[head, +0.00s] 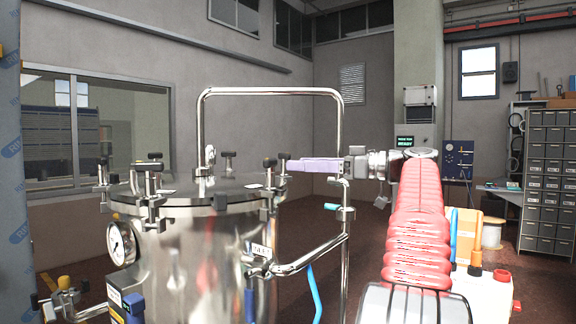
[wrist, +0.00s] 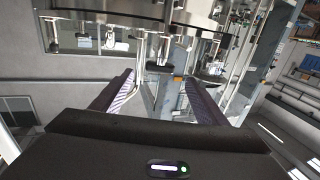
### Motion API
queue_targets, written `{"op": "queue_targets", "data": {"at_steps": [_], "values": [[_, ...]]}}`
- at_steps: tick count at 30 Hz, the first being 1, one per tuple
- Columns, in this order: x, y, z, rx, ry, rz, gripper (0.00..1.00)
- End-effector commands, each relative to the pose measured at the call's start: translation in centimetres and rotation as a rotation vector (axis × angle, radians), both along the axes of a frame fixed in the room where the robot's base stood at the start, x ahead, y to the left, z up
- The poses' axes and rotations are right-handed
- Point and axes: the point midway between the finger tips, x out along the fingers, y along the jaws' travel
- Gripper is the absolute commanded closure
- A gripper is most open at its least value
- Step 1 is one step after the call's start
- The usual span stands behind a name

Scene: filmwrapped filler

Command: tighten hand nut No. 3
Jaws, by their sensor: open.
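A steel pressure vessel (head: 195,250) stands left of centre in the head view. Its lid (head: 205,188) carries several hand nuts with black knobs around the rim, and I cannot read a number on any of them. My gripper (head: 288,165) reaches in from the right, with its lilac fingers level beside the hand nut (head: 270,163) at the lid's right edge. In the wrist view my gripper (wrist: 158,76) is open, its two fingers apart. A dark knob (wrist: 158,68) shows between the fingertips; I cannot tell whether it touches either finger.
A bent steel pipe frame (head: 270,91) rises behind the vessel, and its right upright (head: 345,250) passes close to my gripper. A teal-handled valve (head: 340,207) sits below the gripper. A pressure gauge (head: 121,243) is on the vessel's left. A drawer cabinet (head: 548,180) stands far right.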

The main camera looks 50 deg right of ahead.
Motion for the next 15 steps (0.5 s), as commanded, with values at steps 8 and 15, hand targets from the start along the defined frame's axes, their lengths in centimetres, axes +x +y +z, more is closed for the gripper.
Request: {"op": "queue_targets", "data": {"at_steps": [8,15], "values": [[-3.6,-1.5,0.0,-0.001,-0.001,-0.001,0.33],[-4.1,-1.6,0.0,0.000,-0.001,0.001,0.33]]}}
